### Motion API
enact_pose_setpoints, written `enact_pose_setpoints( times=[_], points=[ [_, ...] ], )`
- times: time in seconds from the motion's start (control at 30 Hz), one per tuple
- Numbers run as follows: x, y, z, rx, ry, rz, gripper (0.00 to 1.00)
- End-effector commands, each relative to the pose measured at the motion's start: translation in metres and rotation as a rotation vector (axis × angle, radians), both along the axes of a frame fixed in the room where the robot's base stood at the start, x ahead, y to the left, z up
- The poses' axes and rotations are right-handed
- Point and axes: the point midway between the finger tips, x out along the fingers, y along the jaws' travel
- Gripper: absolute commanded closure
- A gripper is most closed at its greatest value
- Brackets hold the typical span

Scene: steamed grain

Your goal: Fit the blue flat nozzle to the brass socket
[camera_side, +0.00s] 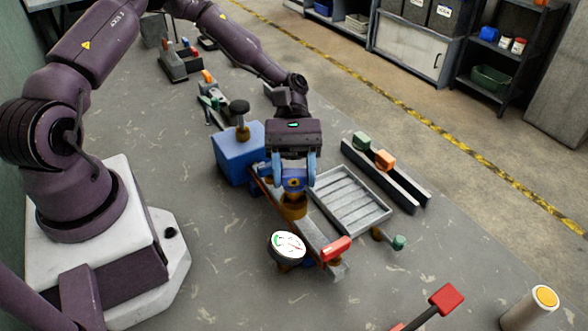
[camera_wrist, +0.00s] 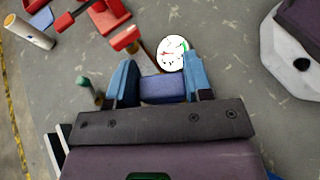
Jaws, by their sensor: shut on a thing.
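My gripper (camera_side: 293,178) is shut on the blue flat nozzle (camera_side: 295,185), which sits between its two blue fingers. In the wrist view the nozzle (camera_wrist: 162,90) shows as a flat blue block between the fingertips (camera_wrist: 160,75). The brass socket (camera_side: 293,208) is directly below the nozzle in the side view, on a long grey bar. The nozzle's lower end is close to the socket's top; whether it is inside, touching or just above I cannot tell. The socket is hidden in the wrist view.
A blue box (camera_side: 236,158) with a dark knob stands behind left. A round gauge (camera_side: 287,246) and a red handle (camera_side: 336,249) are in front. A slatted grey tray (camera_side: 350,203) lies to the right. Open bench lies at front left.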

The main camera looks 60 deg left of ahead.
Motion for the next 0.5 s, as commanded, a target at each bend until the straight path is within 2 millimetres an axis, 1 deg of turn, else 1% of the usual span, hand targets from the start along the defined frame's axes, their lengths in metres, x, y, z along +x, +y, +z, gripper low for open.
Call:
enact_pose_setpoints(
  times=[0.27, 0.5],
  points=[
    [0.0, -0.0001, -0.0004, 0.0, 0.0, 0.0, 0.78],
    [-0.0001, -0.0001, -0.0061, 0.002, 0.001, -0.001, 0.78]
  ],
)
